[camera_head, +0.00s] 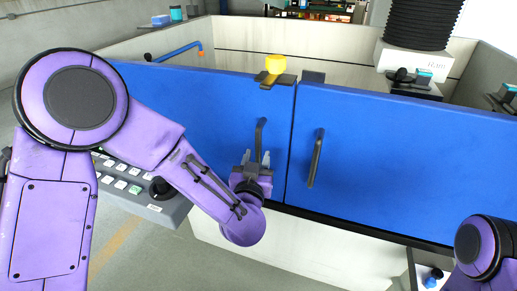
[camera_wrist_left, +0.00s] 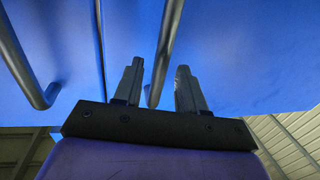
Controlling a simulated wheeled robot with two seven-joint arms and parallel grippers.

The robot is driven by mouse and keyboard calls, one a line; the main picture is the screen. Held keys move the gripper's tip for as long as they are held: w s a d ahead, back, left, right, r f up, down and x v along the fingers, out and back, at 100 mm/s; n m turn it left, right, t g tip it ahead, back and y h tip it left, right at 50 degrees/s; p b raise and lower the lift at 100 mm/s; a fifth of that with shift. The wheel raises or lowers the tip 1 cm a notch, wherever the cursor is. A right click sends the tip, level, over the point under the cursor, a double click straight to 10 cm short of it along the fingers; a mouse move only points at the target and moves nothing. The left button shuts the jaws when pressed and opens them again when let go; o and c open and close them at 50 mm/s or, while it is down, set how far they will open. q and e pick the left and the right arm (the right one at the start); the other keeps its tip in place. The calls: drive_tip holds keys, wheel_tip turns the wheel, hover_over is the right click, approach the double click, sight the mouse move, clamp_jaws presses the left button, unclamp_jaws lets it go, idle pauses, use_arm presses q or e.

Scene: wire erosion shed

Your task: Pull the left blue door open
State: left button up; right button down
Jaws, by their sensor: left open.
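The left blue door (camera_head: 200,105) is shut, level with the right blue door (camera_head: 400,150) across a narrow seam. Its dark bar handle (camera_head: 260,135) stands upright near the seam. My left gripper (camera_head: 256,155) is open at the handle's lower part. In the left wrist view, the handle (camera_wrist_left: 168,40) runs down between the two spread fingers (camera_wrist_left: 159,75), with gaps on both sides; depth is hard to judge. The right door's handle (camera_head: 316,158) is apart from the gripper and also shows in the wrist view (camera_wrist_left: 22,55). My right gripper is out of view.
A button panel (camera_head: 125,180) with a dark knob lies behind my left arm. Black bellows (camera_head: 420,22) rise behind the doors. Floor shows at lower left.

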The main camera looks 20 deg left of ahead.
sight(258, 153)
use_arm(q)
drive_tip(key=w, duration=0.3)
drive_tip(key=shift+w+a, duration=0.25)
drive_tip(key=shift+a, duration=0.1)
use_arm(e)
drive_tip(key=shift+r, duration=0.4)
use_arm(q)
clamp_jaws()
